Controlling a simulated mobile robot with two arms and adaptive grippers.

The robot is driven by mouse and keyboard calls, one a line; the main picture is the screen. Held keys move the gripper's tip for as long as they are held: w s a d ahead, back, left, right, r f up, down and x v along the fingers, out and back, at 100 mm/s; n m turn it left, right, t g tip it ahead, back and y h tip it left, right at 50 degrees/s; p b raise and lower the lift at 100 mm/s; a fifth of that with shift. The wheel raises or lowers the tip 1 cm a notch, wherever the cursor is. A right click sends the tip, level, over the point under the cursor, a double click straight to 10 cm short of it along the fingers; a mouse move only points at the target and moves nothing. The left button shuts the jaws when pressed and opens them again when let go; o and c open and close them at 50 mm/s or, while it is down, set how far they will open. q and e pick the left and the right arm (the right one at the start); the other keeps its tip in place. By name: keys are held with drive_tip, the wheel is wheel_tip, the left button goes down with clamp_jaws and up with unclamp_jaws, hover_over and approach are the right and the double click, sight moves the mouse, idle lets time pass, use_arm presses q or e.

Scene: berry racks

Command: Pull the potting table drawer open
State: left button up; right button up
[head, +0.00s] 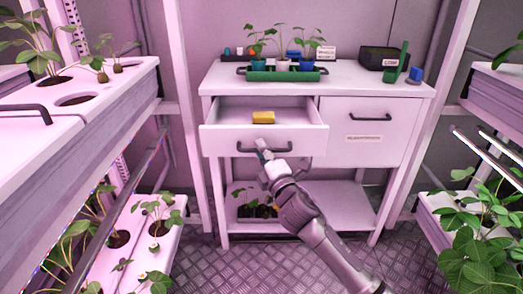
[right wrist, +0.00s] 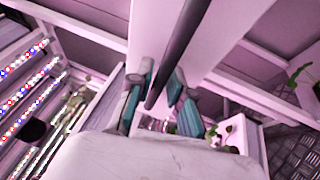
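The white potting table (head: 385,88) stands at the back centre. Its left drawer (head: 255,142) is pulled out, so its inside shows, with a yellow block (head: 263,117) in it. My right gripper (head: 262,146) is at the drawer's dark bar handle (head: 284,150). In the right wrist view the handle (right wrist: 178,48) runs between the teal finger pads (right wrist: 160,92), which look closed close around it. Part of the handle is hidden by the gripper in the head view. My left gripper is not in view.
The right drawer (head: 362,115) is shut. Potted seedlings in a green tray (head: 282,75) and a black box (head: 384,58) stand on the tabletop. Plant racks (head: 75,125) flank the left, with more plants at the right (head: 485,230). Metal floor (head: 240,265) is free in front.

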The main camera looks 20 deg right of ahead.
drive_tip(key=shift+o, duration=1)
drive_tip(key=v, duration=1.2)
drive_tip(key=shift+f, duration=0.1)
